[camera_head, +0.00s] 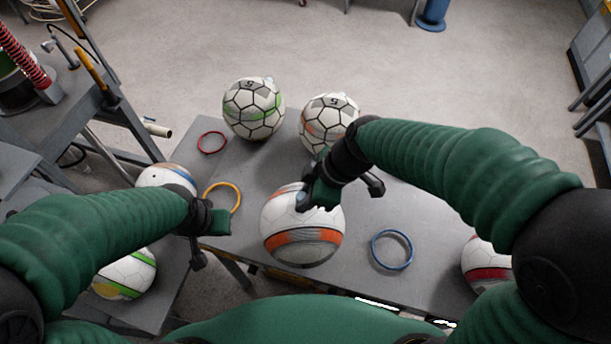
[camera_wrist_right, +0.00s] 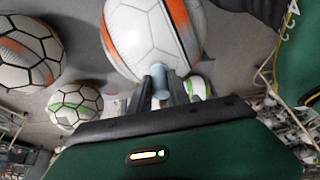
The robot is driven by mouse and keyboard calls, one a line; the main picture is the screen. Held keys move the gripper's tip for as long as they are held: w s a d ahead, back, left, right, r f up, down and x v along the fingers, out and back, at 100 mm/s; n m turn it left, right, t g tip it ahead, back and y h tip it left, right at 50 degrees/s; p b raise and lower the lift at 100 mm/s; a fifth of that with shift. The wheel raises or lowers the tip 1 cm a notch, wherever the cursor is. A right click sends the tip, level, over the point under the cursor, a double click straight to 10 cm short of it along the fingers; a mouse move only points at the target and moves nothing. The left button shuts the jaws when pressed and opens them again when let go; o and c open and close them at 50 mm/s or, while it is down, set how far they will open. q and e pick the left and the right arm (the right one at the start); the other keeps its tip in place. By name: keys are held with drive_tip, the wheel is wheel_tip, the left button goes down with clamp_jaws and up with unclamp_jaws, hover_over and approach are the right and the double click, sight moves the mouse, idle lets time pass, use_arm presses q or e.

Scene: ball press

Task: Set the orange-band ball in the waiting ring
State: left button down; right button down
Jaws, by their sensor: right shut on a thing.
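The orange-band ball (camera_head: 303,240), white with an orange and a grey band, is at the middle front of the grey table. My right gripper (camera_head: 322,190) is at its top. In the right wrist view its fingers (camera_wrist_right: 163,85) are shut on a small pale blue stub (camera_wrist_right: 168,84) at the surface of the orange-band ball (camera_wrist_right: 150,35). I cannot tell whether the ball touches the table. Three rings lie flat: red (camera_head: 211,142), yellow (camera_head: 221,198) and blue (camera_head: 392,250); which one is the waiting ring is not marked. My left gripper (camera_head: 205,235) is left of the ball; its fingers are unclear.
Two black-lined balls, one with green (camera_head: 253,108) and one with orange (camera_head: 329,123), stand at the table's back. A blue-marked ball (camera_head: 166,178) and a green-band ball (camera_head: 128,275) are at left. A red-band ball (camera_head: 487,262) is partly hidden at right. The blue ring is empty.

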drive_tip(key=p, duration=0.2)
hover_over(299, 185)
drive_tip(key=s+d, duration=0.2)
drive_tip(key=shift+a, duration=0.15)
drive_tip(key=shift+w+f, duration=0.15)
drive_tip(key=shift+w, duration=0.5)
drive_tip(key=shift+f+p, duration=0.2)
drive_tip(key=shift+p, duration=0.15)
wheel_tip(299, 185, down, 2)
drive_tip(key=shift+w+f+p, duration=0.1)
drive_tip(key=shift+f+p, duration=0.05)
drive_tip(key=shift+p, duration=0.45)
drive_tip(key=shift+f, duration=0.7)
drive_tip(key=c, duration=1.2)
unclamp_jaws()
drive_tip(key=shift+c, duration=0.2)
